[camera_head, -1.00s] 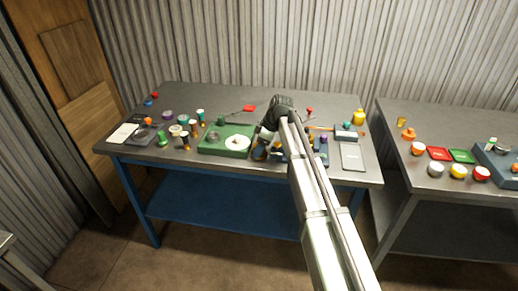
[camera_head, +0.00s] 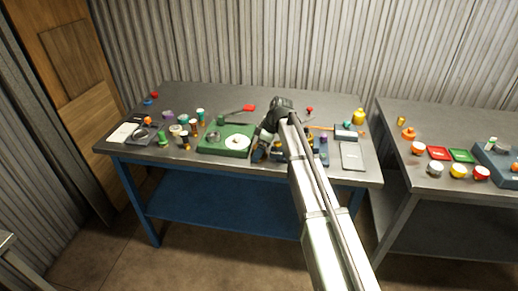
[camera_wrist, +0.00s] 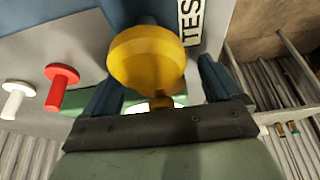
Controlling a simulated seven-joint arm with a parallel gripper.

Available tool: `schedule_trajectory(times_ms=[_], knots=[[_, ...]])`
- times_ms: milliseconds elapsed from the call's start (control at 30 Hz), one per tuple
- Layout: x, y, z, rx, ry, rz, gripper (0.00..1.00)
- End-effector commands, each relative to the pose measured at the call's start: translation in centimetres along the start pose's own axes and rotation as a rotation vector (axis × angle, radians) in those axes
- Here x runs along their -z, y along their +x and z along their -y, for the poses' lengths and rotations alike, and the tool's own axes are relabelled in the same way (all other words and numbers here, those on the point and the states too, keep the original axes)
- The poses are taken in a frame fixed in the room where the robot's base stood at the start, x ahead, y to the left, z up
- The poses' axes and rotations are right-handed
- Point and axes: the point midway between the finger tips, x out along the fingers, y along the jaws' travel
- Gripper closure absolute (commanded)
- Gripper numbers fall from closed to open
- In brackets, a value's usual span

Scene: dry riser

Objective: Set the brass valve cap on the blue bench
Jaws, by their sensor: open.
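A gold, brass-like round cap (camera_wrist: 147,58) shows large in the wrist view, with a narrower gold part below it. My gripper (camera_wrist: 160,82) is open, with one dark blue finger on each side of the cap; I cannot tell whether they touch it. In the head view my gripper (camera_head: 262,153) is low over the front middle of the blue bench (camera_head: 185,90), beside the green tray. My arm hides much there, and the cap cannot be made out clearly. The bench has a dark grey top and a blue frame.
The green tray (camera_head: 207,146) holds a white dish (camera_head: 238,142). Several small jars and caps crowd the bench's left side. A yellow bottle (camera_head: 358,117) and grey plate (camera_head: 352,156) are at its right. A second grey bench (camera_head: 420,120) stands right. Red (camera_wrist: 62,86) and white (camera_wrist: 17,98) knobs show in the wrist view.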

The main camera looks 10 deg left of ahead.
Motion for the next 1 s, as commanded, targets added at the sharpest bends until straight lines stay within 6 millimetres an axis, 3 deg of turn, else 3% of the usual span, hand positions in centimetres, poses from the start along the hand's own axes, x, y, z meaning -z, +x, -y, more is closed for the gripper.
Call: schedule_trajectory(times_ms=[167,700,1000], knots=[[0.1,-1.2,0.0,-0.001,0.0,0.0,0.08],[0.1,-10.3,-0.1,-0.001,0.0,0.0,0.08],[0.1,-12.2,0.0,0.0,0.0,0.0,0.08]])
